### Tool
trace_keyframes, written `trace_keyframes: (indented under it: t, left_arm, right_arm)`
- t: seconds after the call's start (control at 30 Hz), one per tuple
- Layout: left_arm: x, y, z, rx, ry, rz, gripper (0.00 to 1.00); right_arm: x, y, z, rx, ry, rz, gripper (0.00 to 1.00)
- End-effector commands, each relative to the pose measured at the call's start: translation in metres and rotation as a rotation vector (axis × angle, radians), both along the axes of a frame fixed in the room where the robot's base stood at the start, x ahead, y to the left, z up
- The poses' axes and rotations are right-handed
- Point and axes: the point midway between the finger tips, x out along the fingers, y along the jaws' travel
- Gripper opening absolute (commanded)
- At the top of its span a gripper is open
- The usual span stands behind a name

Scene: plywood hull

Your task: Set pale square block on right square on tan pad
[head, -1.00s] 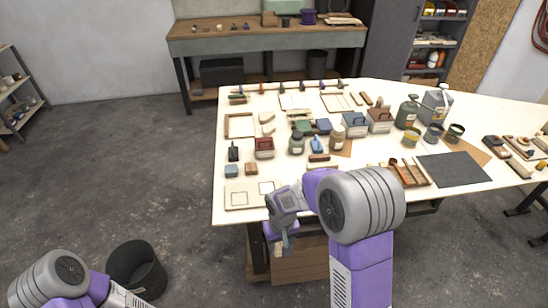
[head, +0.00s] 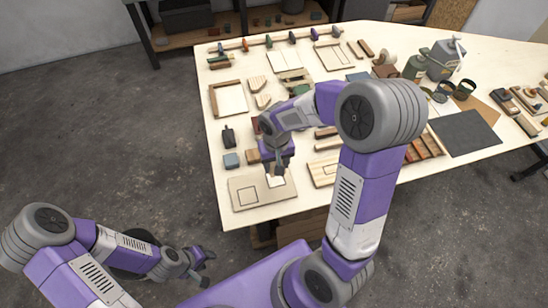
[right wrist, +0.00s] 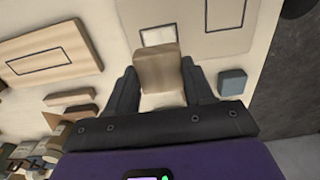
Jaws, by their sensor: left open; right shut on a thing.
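The tan pad (head: 262,200) lies at the table's near left corner. Its left square (head: 247,197) is a dark outline. Its right square (head: 275,181) looks white inside, and shows in the right wrist view (right wrist: 158,35). My right gripper (head: 278,168) is over the pad by the right square. In the right wrist view its fingers are shut on the pale square block (right wrist: 158,70), which overlaps the square's near edge. I cannot tell whether the block touches the pad. My left gripper (head: 200,262) is open and empty, off the table.
A blue block (head: 231,160) and a brown block (head: 253,156) sit just behind the pad. A wooden board with an outlined rectangle (head: 322,172) lies to the right. Bottles, trays and a dark mat (head: 464,132) fill the table's right side.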

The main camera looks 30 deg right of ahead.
Motion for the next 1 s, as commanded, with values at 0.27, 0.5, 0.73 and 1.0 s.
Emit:
trace_keyframes:
  t: [0.27,0.5,0.73,1.0]
  left_arm:
    - [0.001,0.000,-0.019,0.000,-0.001,0.000,0.43]
    - [0.001,0.000,-0.034,0.000,-0.001,0.000,0.43]
    - [0.001,0.000,-0.049,0.000,-0.001,0.000,0.43]
    - [0.001,0.000,-0.056,0.000,-0.001,0.000,0.43]
  right_arm:
    - [0.000,0.000,-0.024,-0.001,0.001,0.000,0.23]
    - [0.000,0.000,-0.043,0.000,0.000,0.001,0.23]
    - [0.000,0.000,-0.061,0.000,0.001,0.001,0.23]
    - [0.000,0.000,-0.069,0.000,0.000,0.001,0.23]
